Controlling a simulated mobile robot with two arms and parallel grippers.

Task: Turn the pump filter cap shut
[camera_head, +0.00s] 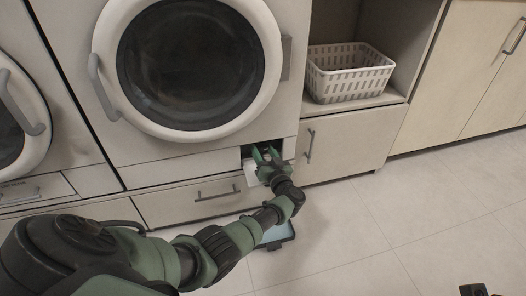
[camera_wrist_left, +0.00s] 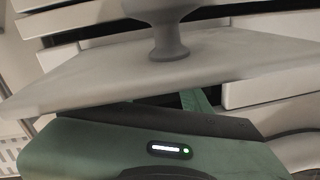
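The washing machine's (camera_head: 205,152) lower front has a small dark service opening (camera_head: 247,150). A pale flap (camera_head: 251,176) hangs at its lower left. In the left wrist view a pale plate (camera_wrist_left: 210,62) with a grey knob-like stem (camera_wrist_left: 168,40) crosses in front of my green gripper body. A dark piece at the bottom right edge may be my right gripper (camera_head: 474,290).
A shallow tray with a light blue inside (camera_head: 275,235) lies on the floor below the opening, partly behind my left arm. A drawer (camera_head: 190,200) is left of it and a cabinet door (camera_head: 345,143) right. A white basket (camera_head: 348,78) sits on a shelf. The right floor is clear.

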